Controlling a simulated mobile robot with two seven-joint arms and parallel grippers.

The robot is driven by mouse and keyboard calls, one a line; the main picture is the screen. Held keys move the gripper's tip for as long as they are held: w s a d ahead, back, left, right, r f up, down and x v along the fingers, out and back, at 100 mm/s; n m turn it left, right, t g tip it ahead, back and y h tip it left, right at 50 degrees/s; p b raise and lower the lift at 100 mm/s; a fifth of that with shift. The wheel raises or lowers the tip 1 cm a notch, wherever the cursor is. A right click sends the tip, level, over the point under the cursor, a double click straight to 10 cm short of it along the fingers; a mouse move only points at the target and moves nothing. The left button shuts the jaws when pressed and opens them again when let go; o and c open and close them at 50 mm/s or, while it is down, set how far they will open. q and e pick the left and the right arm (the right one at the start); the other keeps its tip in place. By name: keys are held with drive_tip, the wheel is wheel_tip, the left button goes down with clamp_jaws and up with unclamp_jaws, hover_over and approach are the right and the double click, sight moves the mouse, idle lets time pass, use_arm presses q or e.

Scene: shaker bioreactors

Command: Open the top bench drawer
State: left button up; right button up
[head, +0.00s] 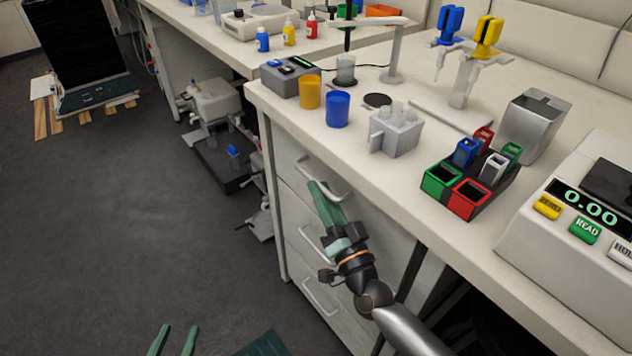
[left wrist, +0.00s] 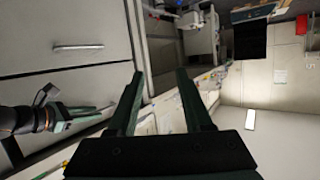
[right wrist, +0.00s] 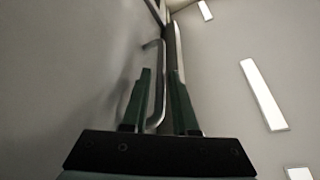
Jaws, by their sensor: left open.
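The bench's drawer stack is under the white worktop. The top drawer's pale bar handle (head: 335,191) is at its upper front. My right gripper (head: 318,186) is at this handle, its fingers pointing up along the drawer front. In the right wrist view the handle bar (right wrist: 158,85) runs between the two green fingers (right wrist: 159,75), with visible gaps beside it, so the gripper looks open around it. The top drawer looks closed. My left gripper (head: 176,338) is open and empty, low over the floor; its fingers (left wrist: 160,75) also show in the left wrist view.
Lower drawers have similar handles (head: 318,299). On the worktop stand an orange cup (head: 310,92), a blue cup (head: 337,109), a grey tube block (head: 396,132) and a balance (head: 570,220). Open floor (head: 130,220) lies left of the drawers.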

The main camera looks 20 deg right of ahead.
drive_tip(key=shift+x, duration=1.45)
drive_tip(key=shift+c, duration=0.2)
clamp_jaws()
